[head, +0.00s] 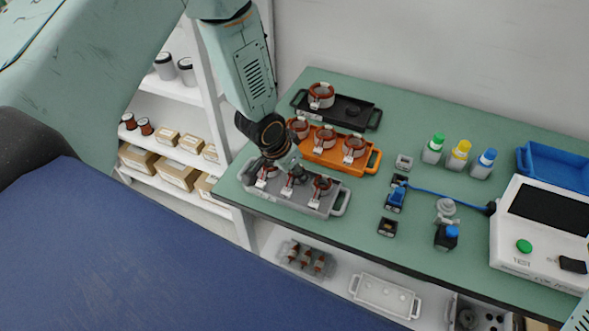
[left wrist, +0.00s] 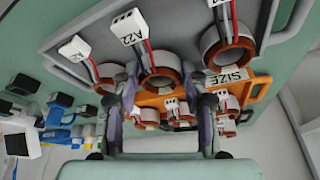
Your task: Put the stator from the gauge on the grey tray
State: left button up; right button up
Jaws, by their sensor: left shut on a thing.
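The grey tray (head: 331,209) stands at the table's front left edge with three copper stators in a row. My left gripper (head: 283,171) is over it, shut on the middle stator (left wrist: 160,66), which carries a white tag reading A22. In the left wrist view the two fingers (left wrist: 160,98) lie either side of this stator; it is at the tray, and whether it fully rests there is hard to tell. Another stator (head: 321,187) sits to its right and one (head: 265,175) to its left. A small grey fixture (head: 446,210), possibly the gauge, shows no stator. My right gripper is out of view.
A black tray (head: 371,122) with one stator is behind that. Coloured-cap bottles (head: 459,155), a blue bin (head: 555,168) and a white tester (head: 540,235) stand at right.

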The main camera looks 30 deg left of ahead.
pick_arm(q)
jog(key=shift+w+a, duration=0.1)
jog(key=shift+d+f, duration=0.15)
jog(key=shift+d, duration=0.05)
jog(key=o, duration=1.1)
jog(key=shift+a, duration=0.1)
jog(key=shift+r+p, duration=2.3)
jog(key=shift+r, duration=0.25)
